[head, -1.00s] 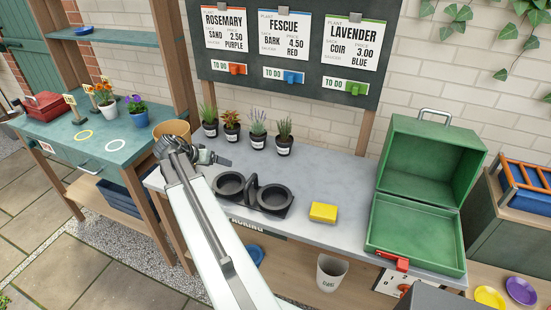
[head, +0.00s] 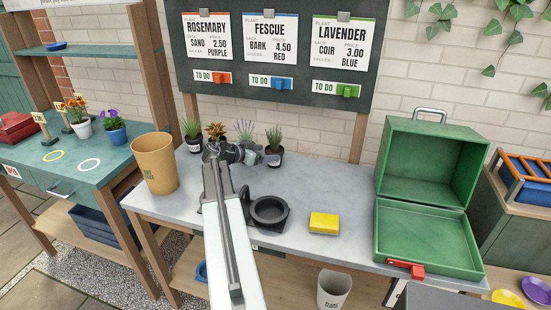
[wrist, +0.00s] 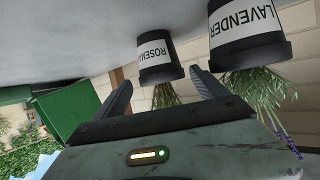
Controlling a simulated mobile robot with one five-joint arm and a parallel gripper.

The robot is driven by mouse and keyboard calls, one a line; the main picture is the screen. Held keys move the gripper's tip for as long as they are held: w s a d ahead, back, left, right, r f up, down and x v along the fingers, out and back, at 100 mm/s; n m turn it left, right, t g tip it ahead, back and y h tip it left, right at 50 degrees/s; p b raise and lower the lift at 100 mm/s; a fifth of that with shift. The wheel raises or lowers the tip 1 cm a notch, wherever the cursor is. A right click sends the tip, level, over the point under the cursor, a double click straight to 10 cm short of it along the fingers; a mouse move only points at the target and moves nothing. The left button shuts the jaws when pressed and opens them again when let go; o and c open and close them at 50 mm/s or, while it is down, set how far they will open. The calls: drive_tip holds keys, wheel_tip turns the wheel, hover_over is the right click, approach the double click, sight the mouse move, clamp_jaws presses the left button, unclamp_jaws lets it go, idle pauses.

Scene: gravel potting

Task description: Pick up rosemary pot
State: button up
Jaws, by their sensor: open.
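The rosemary pot (head: 274,159) is a small black pot with a white label and green sprigs, rightmost in the row on the grey bench. In the wrist view the rosemary pot (wrist: 160,68) appears upside down, its label partly readable. My gripper (wrist: 163,88) is open, and the pot shows ahead between its two fingers, apparently not touching them. In the head view my gripper (head: 256,154) is at pot height, just left of the rosemary pot and in front of the lavender. The lavender pot (wrist: 250,48) stands close beside the rosemary.
Two other potted plants, one green (head: 192,130) and one reddish (head: 214,133), stand left in the row. A tan bin (head: 155,165) is at the bench's left. A black holder (head: 269,211), yellow sponge (head: 324,223) and open green box (head: 428,240) occupy the front and right.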

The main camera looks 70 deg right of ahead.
sight(274, 149)
drive_tip(key=b+x, duration=0.1)
drive_tip(key=x, duration=0.4)
drive_tip(key=shift+d+r+b, duration=0.2)
drive_tip(key=shift+b, duration=0.15)
drive_tip(key=shift+r, duration=0.1)
drive_tip(key=c, duration=1.5)
wheel_tip(274, 149, up, 4)
drive_tip(key=p, duration=0.4)
drive_tip(key=shift+a+r+p, duration=0.15)
drive_tip(key=shift+p, duration=0.15)
drive_tip(key=s+a, duration=0.3)
drive_tip(key=a, duration=1.2)
drive_tip(key=shift+a+r+p, duration=0.3)
drive_tip(key=shift+r+p, duration=0.1)
drive_tip(key=shift+r, duration=0.05)
